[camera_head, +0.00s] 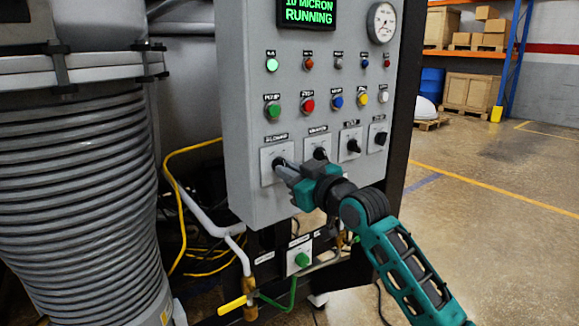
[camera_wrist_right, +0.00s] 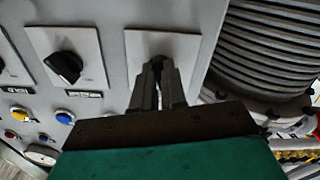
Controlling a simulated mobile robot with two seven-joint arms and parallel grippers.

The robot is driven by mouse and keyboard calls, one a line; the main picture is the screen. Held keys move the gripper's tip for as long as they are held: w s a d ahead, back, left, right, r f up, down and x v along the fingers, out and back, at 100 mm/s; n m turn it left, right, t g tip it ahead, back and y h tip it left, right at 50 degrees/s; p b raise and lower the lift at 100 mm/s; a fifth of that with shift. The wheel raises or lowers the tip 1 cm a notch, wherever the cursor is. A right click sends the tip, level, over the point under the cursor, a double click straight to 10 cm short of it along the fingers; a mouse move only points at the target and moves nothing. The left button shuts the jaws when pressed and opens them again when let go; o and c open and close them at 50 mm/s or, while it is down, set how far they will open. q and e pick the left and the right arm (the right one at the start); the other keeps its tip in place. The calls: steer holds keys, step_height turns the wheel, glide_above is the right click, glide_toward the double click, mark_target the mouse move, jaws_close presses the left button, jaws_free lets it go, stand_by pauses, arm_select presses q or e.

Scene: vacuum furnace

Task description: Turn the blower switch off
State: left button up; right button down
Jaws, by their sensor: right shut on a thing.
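The blower switch plate (camera_head: 268,177) is the leftmost of a row of rotary switches on the grey control panel, under a label that seems to read BLOWER. My right gripper (camera_head: 281,167) reaches it from the lower right and is shut on the blower switch knob. In the right wrist view the panel appears upside down; my right gripper's fingers (camera_wrist_right: 160,85) close in front of the blower plate (camera_wrist_right: 184,44). The knob is mostly hidden behind the fingers, so its angle cannot be told. My left gripper is not in view.
A second black knob (camera_head: 320,153) sits close to the right of my gripper; two more follow. Lit buttons (camera_head: 272,112) and a green display (camera_head: 308,13) are above. A ribbed furnace body (camera_head: 75,190) stands left. A yellow-handled valve (camera_head: 233,305) is below. Open floor lies right.

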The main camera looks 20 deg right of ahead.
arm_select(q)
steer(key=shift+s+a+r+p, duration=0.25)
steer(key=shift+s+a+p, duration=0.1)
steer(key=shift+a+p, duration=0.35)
arm_select(e)
steer(key=n, duration=0.2)
steer(key=shift+d+n, duration=0.1)
steer(key=shift+n, duration=0.2)
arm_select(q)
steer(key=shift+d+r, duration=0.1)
arm_select(e)
steer(key=shift+n, duration=0.3)
steer(key=c, duration=1.2)
jaws_free()
